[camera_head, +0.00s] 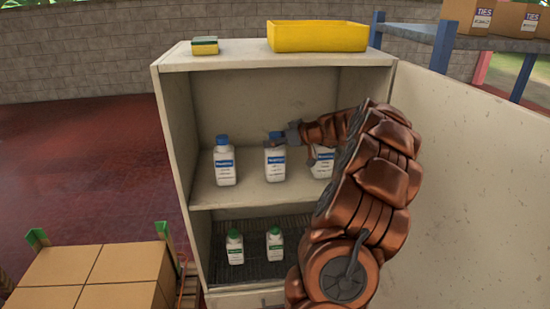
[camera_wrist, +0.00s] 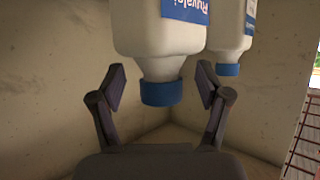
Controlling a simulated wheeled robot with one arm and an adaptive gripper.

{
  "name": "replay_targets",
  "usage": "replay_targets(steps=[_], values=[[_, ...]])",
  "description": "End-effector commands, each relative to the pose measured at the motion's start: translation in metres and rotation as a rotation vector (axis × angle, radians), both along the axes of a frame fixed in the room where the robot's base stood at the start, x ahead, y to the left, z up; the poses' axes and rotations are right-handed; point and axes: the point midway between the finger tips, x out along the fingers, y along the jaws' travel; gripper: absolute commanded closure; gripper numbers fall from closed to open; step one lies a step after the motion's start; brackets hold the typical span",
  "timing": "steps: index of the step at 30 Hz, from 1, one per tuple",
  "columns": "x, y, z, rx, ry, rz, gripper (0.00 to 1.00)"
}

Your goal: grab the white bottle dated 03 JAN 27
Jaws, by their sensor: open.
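Three white bottles with blue caps and blue-and-white labels stand on the upper shelf of a cabinet: a left bottle (camera_head: 225,166), a middle bottle (camera_head: 275,164) and a right bottle (camera_head: 322,163). My arm partly hides the right one. The date print is too small to read, so I cannot tell which says 03 JAN 27. My gripper (camera_head: 283,139) is at the middle bottle's cap. In the wrist view the bottles appear upside down; my open gripper (camera_wrist: 161,80) has a finger on each side of the nearer bottle (camera_wrist: 160,35), around its cap and neck, with gaps visible.
Another bottle (camera_wrist: 231,30) is close by in the wrist view. The cabinet (camera_head: 176,130) has side walls and a top bearing a yellow bin (camera_head: 317,37) and a sponge (camera_head: 205,46). Two green-capped bottles (camera_head: 235,247) (camera_head: 275,245) stand below. Boxes (camera_head: 95,275) sit at lower left.

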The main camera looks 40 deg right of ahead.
Motion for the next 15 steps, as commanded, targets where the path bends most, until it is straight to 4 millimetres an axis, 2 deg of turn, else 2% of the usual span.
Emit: replay_targets(steps=[9,15], values=[[0.0056,0.0013,-0.0023,0.000,-0.001,0.001,0.24],[0.0056,0.0014,-0.0024,0.000,0.000,0.001,0.44]])
